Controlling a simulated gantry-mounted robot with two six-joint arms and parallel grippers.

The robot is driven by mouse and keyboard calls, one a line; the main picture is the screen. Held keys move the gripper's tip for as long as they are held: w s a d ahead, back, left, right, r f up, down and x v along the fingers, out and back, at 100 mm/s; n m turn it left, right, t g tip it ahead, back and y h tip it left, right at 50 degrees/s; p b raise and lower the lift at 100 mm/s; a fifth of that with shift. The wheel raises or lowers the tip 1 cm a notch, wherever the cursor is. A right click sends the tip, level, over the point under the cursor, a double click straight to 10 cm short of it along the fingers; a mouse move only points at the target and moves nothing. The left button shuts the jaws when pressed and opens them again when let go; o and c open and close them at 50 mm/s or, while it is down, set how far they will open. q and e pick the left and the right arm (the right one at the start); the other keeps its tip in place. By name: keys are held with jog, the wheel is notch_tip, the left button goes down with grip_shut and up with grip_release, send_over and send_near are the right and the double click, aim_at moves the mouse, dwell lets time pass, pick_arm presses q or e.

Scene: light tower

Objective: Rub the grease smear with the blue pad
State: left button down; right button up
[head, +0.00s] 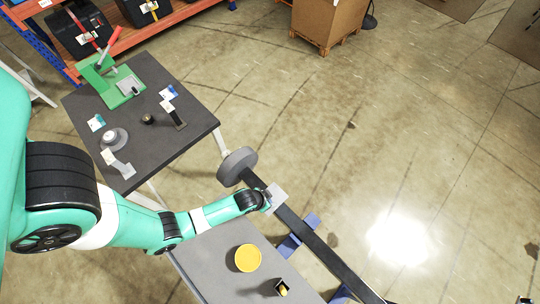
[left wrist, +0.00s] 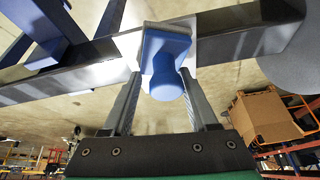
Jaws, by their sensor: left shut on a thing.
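The blue pad (left wrist: 165,48) shows in the left wrist view, with its rounded grip between the fingers. My left gripper (left wrist: 163,82) is shut on that grip. The pad's flat face is up against the long dark beam (left wrist: 235,35); whether it fully touches cannot be told. In the head view my left gripper (head: 268,198) is at the dark beam (head: 312,242), near its grey disc end, beside a pale square plate (head: 276,197). The pad is hidden there by the arm. I cannot make out the grease smear in either view. My right gripper is not in view.
The grey disc (head: 237,165) sits at the beam's upper end, and blue supports (head: 297,238) stand under the beam. A dark table (head: 180,143) holds several small items. A grey table (head: 210,262) carries a yellow round thing (head: 248,258). The floor to the right is open.

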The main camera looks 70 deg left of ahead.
pick_arm(q)
jog(key=a, duration=0.1)
jog(key=s+a, duration=0.1)
jog(key=a, duration=0.1)
jog(key=shift+s+p, duration=0.25)
jog(key=shift+p, duration=0.05)
jog(key=shift+s+f, duration=0.1)
jog(key=shift+f, duration=0.05)
jog(key=shift+w+d, duration=0.3)
jog(key=shift+d, duration=0.3)
jog(key=shift+w+d, duration=0.3)
jog(key=shift+d, duration=0.3)
jog(key=shift+w+d, duration=0.3)
jog(key=shift+d, duration=0.3)
jog(key=shift+s+a, duration=0.35)
jog(key=shift+a, duration=0.4)
jog(key=shift+s+a, duration=0.35)
jog(key=shift+a, duration=0.35)
jog(key=shift+s+a, duration=0.15)
jog(key=shift+a, duration=0.15)
